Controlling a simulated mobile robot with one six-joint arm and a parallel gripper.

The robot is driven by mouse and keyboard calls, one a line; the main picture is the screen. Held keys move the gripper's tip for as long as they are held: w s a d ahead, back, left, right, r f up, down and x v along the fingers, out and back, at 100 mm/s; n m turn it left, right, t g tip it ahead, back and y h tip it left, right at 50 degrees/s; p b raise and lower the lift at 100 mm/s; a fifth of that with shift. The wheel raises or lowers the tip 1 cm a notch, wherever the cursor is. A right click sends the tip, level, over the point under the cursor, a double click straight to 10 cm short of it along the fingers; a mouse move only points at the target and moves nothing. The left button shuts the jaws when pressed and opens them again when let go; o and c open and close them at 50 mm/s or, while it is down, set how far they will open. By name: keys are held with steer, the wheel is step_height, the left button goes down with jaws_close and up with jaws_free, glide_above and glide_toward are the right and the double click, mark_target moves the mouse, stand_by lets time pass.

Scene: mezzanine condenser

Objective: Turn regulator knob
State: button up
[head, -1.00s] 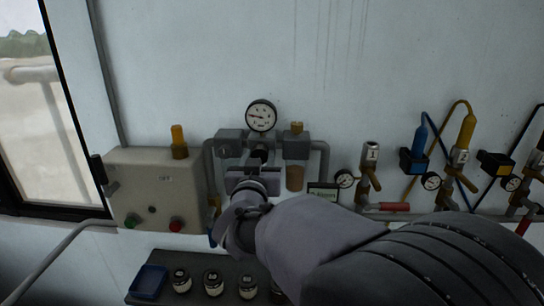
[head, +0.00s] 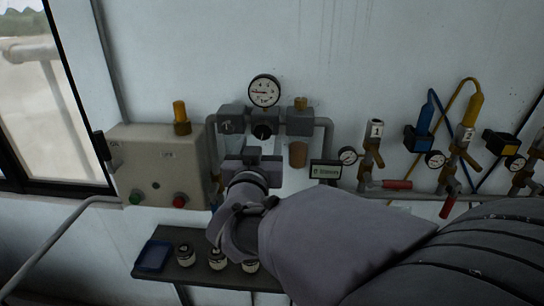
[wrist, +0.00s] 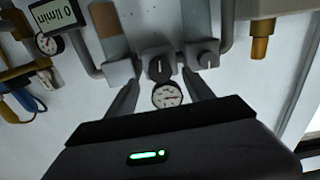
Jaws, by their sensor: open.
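The regulator knob (head: 264,131) is a small black dial on the grey regulator body, just below a round white gauge (head: 264,91). Its front is clear in the head view, and the gauge needle points left. In the wrist view, which is turned upside down, the knob (wrist: 160,69) shows just beyond the fingertips, with the gauge (wrist: 167,95) seen between the fingers. My gripper (head: 251,158) is open and empty, below and in front of the knob. In the wrist view, my gripper (wrist: 160,79) has a finger either side of the knob's line, apart from it.
A beige control box (head: 158,170) with green and red buttons is at left. A flow display (head: 326,170) and several valves with blue and yellow hoses are at right. A shelf (head: 205,273) below holds a blue tray (head: 155,255) and small jars.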

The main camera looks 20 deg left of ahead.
steer(key=v, duration=1.2)
steer(key=shift+s, duration=0.2)
steer(key=w+d+f+m+g+y+b, duration=0.15)
steer(key=d+f+g+b, duration=0.25)
steer(key=d+f+b, duration=0.45)
steer(key=s+d+f+m+g+h+b, duration=0.1)
steer(key=s+d+f+m+g+h, duration=0.1)
steer(key=s+d+f, duration=0.5)
steer(key=s+d+f+m+g+h+b, duration=0.2)
steer(key=s+d+f+m+g, duration=0.2)
steer(key=s+d+f, duration=0.3)
steer(key=s+d+g, duration=0.1)
steer(key=s+d, duration=0.2)
steer(key=d, duration=0.2)
steer(key=shift+d+f+g, duration=0.2)
steer(key=shift+d+g, duration=0.1)
steer(key=shift+d, duration=0.05)
